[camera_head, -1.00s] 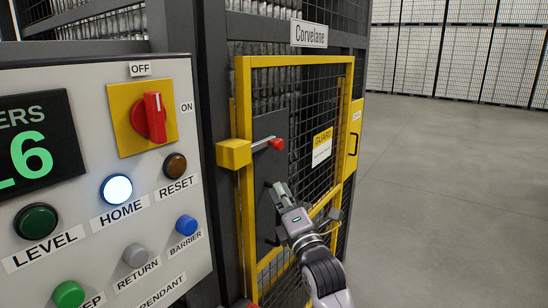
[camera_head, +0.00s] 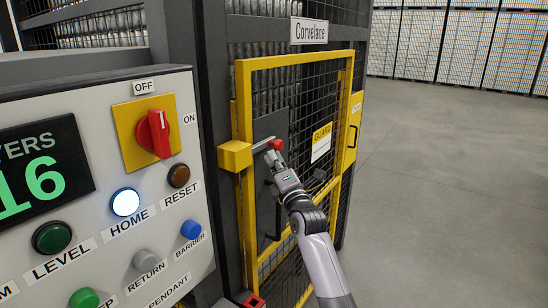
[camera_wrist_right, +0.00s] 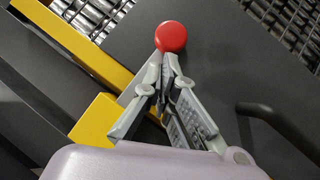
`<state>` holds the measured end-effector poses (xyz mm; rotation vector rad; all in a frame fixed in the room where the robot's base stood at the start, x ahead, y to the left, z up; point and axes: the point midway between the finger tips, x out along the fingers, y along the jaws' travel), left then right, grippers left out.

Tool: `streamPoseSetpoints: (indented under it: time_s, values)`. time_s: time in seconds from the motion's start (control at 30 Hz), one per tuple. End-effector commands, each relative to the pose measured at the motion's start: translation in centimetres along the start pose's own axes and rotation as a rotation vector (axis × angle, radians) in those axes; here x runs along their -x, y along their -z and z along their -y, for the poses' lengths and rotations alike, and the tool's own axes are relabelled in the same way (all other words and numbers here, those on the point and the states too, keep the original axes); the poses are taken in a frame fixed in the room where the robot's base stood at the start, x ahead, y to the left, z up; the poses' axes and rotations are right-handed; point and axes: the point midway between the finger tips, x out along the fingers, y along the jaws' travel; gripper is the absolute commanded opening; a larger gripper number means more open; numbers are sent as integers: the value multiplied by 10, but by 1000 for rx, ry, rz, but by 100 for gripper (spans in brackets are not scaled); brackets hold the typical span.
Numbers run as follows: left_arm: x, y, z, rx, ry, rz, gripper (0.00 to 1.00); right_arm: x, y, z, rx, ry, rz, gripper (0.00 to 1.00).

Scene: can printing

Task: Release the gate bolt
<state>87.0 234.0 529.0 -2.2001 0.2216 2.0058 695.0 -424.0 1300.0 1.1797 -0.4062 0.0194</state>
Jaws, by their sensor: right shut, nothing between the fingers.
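The gate bolt is a grey bar with a red knob (camera_head: 276,145), running out of a yellow block (camera_head: 235,155) on the yellow-framed mesh gate (camera_head: 300,62). The red knob also shows in the right wrist view (camera_wrist_right: 171,37), just beyond the fingertips. My right gripper (camera_head: 273,160) is at the bolt, just below the knob in the head view. Its fingers are shut and come together in front of the bar in the right wrist view (camera_wrist_right: 168,62). Nothing shows between them, and I cannot tell whether they touch the knob. My left gripper is not in view.
A control panel (camera_head: 60,258) with a red rotary switch (camera_head: 155,132) and several buttons stands at the left. A dark gate handle (camera_wrist_right: 275,120) is right of the gripper in the wrist view. Open grey floor (camera_head: 440,190) lies to the right.

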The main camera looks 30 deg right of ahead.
Motion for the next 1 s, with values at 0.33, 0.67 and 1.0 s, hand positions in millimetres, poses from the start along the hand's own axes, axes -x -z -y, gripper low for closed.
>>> streamPoseSetpoints:
  time_s: [0.33, 0.67, 1.0]
  values:
    - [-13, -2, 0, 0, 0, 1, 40, -7, -9, 10, 7, -2, -2, 0]
    - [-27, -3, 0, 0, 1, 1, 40, -24, -33, 22, 2, 1, 0, 0]
    - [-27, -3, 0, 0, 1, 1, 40, -24, -33, 21, 1, 1, 1, 0]
